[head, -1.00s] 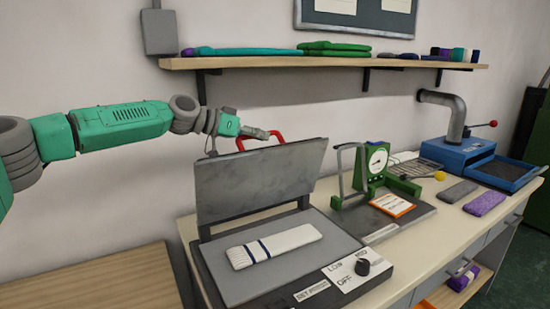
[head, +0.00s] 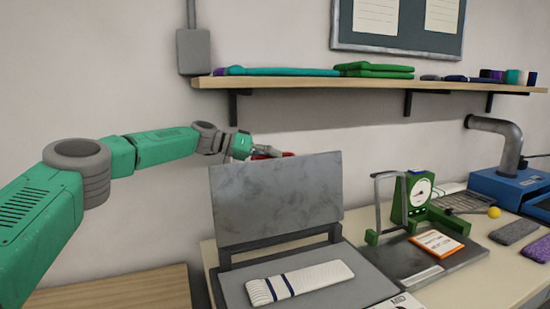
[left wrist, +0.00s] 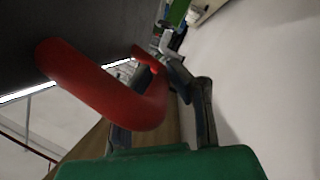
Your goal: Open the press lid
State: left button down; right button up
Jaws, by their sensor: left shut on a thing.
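The press lid (head: 275,200) is a grey plate standing raised, roughly upright, at the back of the press base (head: 233,290). Its red handle (head: 268,151) shows just above the lid's top edge, partly hidden behind it. My left gripper (head: 262,152) is shut on this handle from the left, its fingertips mostly hidden. In the left wrist view the red handle (left wrist: 108,92) curves between the fingers of the gripper (left wrist: 160,80), beside the dark lid. A white knit piece with dark blue stripes (head: 300,283) lies on the press bed. My right gripper is not in view.
A wall shelf (head: 340,82) with folded knits runs above and behind the lid. A green dial scale (head: 418,195) stands right of the press, with an orange-edged card (head: 437,243) in front. A wooden surface (head: 115,290) lies clear at lower left.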

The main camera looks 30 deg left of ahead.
pick_arm(q)
jog(key=shift+w+a, duration=0.1)
jog(key=shift+a, duration=0.1)
jog(key=c, duration=1.7)
grip_release()
jog(key=shift+o, duration=0.8)
jog(key=shift+w+a+f, duration=0.1)
jog(key=shift+w+f, duration=0.15)
jog(key=shift+w, duration=0.1)
jog(key=shift+s, duration=0.1)
jog(key=shift+s+r, duration=0.15)
jog(key=v, duration=1.2)
